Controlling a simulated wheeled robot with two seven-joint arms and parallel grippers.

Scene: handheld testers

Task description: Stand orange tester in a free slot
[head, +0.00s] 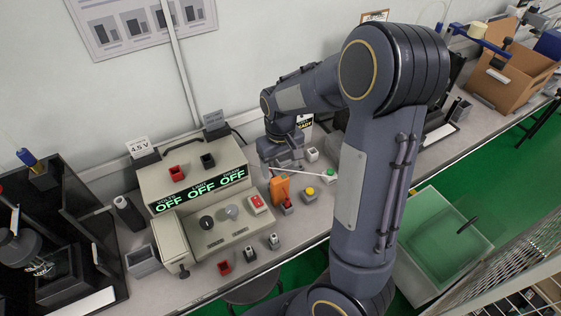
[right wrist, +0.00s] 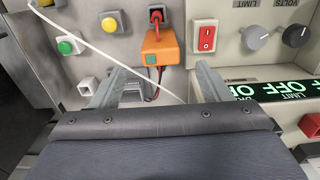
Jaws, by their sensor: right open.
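A grey holder-like piece (right wrist: 133,92) shows between the fingers, partly hidden. I cannot tell which opening is a tester slot. My left gripper is not in view.
The power unit (head: 195,172) with OFF displays and its knob panel (head: 215,225) stand left of the gripper. Yellow (head: 309,191) and green (head: 328,172) buttons sit to its right, with a thin white cable nearby. An open grey box (head: 142,262) stands at left.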

